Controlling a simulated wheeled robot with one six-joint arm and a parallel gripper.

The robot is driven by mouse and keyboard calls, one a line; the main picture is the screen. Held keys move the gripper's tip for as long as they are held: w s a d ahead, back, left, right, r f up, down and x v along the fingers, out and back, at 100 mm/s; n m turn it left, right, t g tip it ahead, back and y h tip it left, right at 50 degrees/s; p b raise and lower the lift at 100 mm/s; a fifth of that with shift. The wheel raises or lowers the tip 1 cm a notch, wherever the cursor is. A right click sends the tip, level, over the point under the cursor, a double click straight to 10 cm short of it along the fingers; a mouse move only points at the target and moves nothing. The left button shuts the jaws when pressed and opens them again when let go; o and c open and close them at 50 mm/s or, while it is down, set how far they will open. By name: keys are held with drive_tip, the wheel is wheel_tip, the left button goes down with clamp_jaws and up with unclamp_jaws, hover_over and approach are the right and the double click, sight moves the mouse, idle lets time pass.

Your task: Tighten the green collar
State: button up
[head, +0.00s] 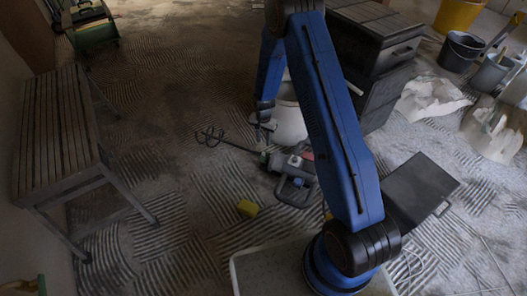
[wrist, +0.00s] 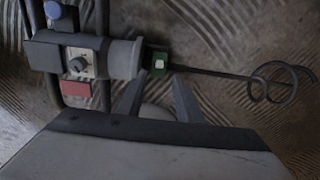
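A grey paddle mixer (head: 297,167) lies on the floor, its thin shaft and spiral whisk (head: 209,136) pointing left in the head view. In the wrist view, the mixer body (wrist: 95,58) is at upper left and the whisk (wrist: 278,82) at right. The green collar (wrist: 158,62) sits where the shaft meets the grey nose of the body. It has a pale square patch. My gripper (wrist: 158,82) is open, its two fingers apart just below the collar in the picture. I see nothing between the fingertips; I cannot tell whether they touch the collar.
A white bucket (head: 288,122) stands close behind the mixer. A slatted bench (head: 55,130) is at left, a dark cabinet (head: 375,50) behind my arm. Floor between bench and mixer is largely clear.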

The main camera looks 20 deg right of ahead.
sight(265, 156)
wheel_tip(265, 156, down, 9)
drive_tip(key=shift+f, duration=0.1)
idle(0.3)
clamp_jaws()
